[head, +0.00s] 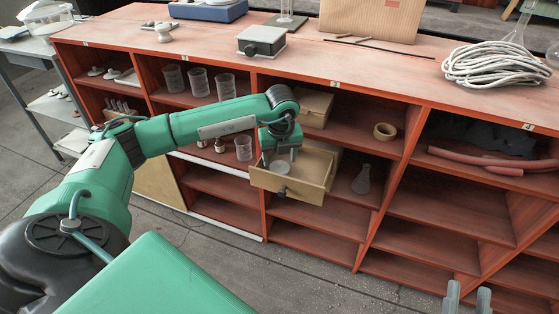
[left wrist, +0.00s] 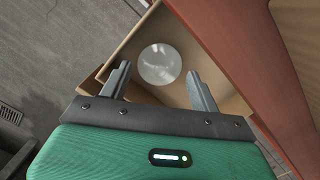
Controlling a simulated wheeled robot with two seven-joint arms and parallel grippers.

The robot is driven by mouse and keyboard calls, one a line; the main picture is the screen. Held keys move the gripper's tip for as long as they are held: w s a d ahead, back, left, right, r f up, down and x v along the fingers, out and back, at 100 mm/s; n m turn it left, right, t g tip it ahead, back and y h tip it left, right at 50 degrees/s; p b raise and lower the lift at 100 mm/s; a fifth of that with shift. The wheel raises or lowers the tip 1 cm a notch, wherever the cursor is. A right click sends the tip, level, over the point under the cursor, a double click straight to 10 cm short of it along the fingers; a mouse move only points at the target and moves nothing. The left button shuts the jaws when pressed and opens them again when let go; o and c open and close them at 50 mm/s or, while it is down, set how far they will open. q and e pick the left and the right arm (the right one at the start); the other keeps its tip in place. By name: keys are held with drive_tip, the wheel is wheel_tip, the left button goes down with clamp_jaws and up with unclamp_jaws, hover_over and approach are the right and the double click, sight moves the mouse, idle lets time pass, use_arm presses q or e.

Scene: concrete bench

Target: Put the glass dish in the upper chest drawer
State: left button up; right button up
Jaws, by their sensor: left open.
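The clear round glass dish (head: 282,167) lies inside the pulled-out wooden drawer (head: 296,190). In the left wrist view the dish (left wrist: 159,64) rests on the bottom of the drawer (left wrist: 215,70), between and just beyond my fingertips. My left gripper (left wrist: 157,78) is open and empty, its fingers apart and clear of the dish. In the head view my left gripper (head: 280,156) hangs over the open drawer. The chest body behind is partly hidden by my arm. My right gripper (head: 468,292) is at the lower right with its fingers apart and nothing between them.
The drawer sticks out from a red-brown shelf unit (head: 410,88). A cardboard-coloured box (head: 314,108) sits above it. A dark flask (head: 362,180) and a tape roll (head: 384,131) stand to the right. Beakers (head: 198,82) stand to the left. The floor in front is clear.

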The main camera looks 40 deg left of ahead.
sight(280, 169)
use_arm(q)
drive_tip(key=r, duration=0.4)
drive_tip(key=shift+s+d+r+p, duration=0.2)
drive_tip(key=shift+r+p, duration=0.2)
use_arm(e)
drive_tip(key=f+g, duration=0.1)
drive_tip(key=f, duration=0.1)
drive_tip(key=a+f+g, duration=0.1)
drive_tip(key=f, duration=0.1)
drive_tip(key=shift+s+a+f+g, duration=0.1)
drive_tip(key=shift+a+f+g, duration=0.15)
drive_tip(key=shift+g, duration=0.15)
